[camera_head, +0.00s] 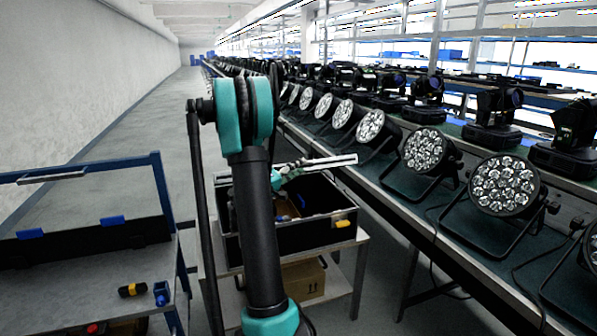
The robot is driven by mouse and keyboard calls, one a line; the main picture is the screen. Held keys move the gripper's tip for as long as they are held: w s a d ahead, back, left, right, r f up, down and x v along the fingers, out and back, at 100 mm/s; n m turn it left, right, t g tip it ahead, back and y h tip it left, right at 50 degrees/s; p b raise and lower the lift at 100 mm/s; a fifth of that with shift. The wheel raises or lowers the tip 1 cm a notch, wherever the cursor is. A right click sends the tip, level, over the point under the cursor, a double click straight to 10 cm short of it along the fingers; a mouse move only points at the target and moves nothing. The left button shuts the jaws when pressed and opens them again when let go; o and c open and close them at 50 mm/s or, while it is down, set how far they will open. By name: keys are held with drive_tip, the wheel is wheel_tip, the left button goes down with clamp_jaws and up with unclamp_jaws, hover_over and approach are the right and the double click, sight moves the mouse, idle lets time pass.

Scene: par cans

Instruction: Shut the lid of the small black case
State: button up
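A black case (290,239) stands open on a pale stand in the middle of the view. Its inside shows some brown and blue contents, and a yellow piece (343,223) sits on its right front. No lid covers the opening; I cannot make out the lid clearly. My arm hides the case's left part. My gripper (335,162) seems to be the teal and light grey part above the case's back edge. It is small, and I cannot tell whether its fingers are open or touch anything.
The stand (340,277) has a cardboard box (302,279) on its lower shelf. A long bench with many stage lamps (504,186) runs along the right. At left a blue-framed cart (80,289) carries a long black box (75,243). The grey aisle floor (125,153) is clear.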

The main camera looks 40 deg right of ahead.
drive_tip(key=shift+a, duration=0.1)
drive_tip(key=a+f, duration=0.2)
drive_tip(key=a, duration=0.7)
drive_tip(key=s+a+f, duration=0.1)
drive_tip(key=a, duration=0.9)
drive_tip(key=shift+a+f, duration=0.2)
drive_tip(key=shift+f, duration=0.2)
idle(1.1)
drive_tip(key=shift+s, duration=0.1)
drive_tip(key=shift+c, duration=0.4)
